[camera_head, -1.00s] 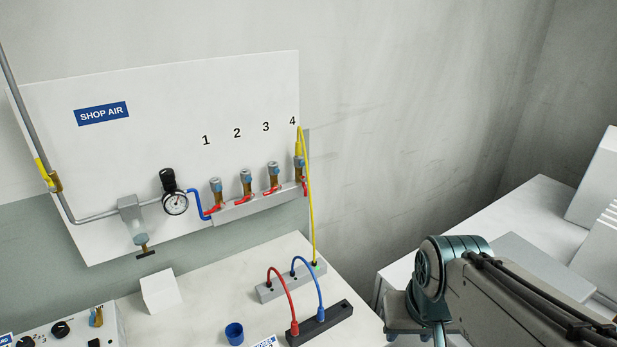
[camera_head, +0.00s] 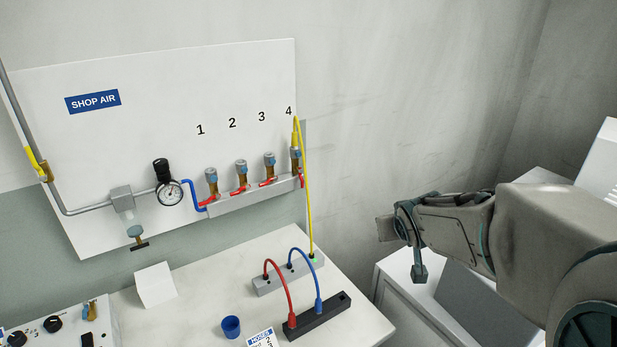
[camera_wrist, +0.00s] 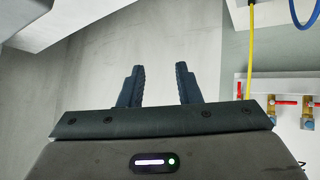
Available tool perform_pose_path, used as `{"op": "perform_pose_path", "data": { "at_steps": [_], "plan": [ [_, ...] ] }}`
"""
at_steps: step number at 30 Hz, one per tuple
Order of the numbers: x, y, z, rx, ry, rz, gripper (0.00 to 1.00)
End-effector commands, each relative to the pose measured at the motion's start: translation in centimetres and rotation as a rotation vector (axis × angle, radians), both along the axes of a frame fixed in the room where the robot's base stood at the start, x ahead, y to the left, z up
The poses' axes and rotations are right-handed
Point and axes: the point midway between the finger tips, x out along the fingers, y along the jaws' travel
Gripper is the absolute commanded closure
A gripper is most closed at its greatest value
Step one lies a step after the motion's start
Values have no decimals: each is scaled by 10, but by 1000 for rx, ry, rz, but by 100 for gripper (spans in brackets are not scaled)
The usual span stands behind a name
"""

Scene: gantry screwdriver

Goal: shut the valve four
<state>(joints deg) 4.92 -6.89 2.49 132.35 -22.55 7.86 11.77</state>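Valve four (camera_head: 296,158) is the rightmost brass valve on the manifold, under the printed 4. A yellow hose (camera_head: 308,190) rises from its top and loops down to the bench. Its small red handle (camera_head: 301,178) shows at its right side, partly hidden, and seems to point along the valve rather than across. In the wrist view, which looks inverted, a narrow red handle (camera_wrist: 239,89) stands near the yellow hose. My gripper (camera_wrist: 160,75) is open and empty, its two dark fingers well apart. It is to the right of the manifold, apart from the valve.
Valves one (camera_head: 211,182), two (camera_head: 241,175) and three (camera_head: 269,166) have red handles turned sideways. Red (camera_head: 281,285) and blue (camera_head: 311,275) hoses loop over the bench. A blue cup (camera_head: 231,327) stands in front. Wall space between manifold and gripper is clear.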

Motion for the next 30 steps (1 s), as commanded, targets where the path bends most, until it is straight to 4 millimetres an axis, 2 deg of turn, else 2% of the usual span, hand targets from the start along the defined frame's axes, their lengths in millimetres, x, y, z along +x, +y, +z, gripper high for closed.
{"op": "perform_pose_path", "data": {
  "at_steps": [1,6,9,12,16,21,30],
  "plan": [
    [23,2,-7,0,-51,34,69],
    [89,21,-13,34,-245,191,69],
    [118,38,-20,82,-346,300,69],
    [140,57,-30,153,-434,416,69],
    [154,80,-43,268,-531,565,69],
    [156,99,-56,404,-607,708,69],
    [160,115,-59,476,-641,778,69]
  ]
}}
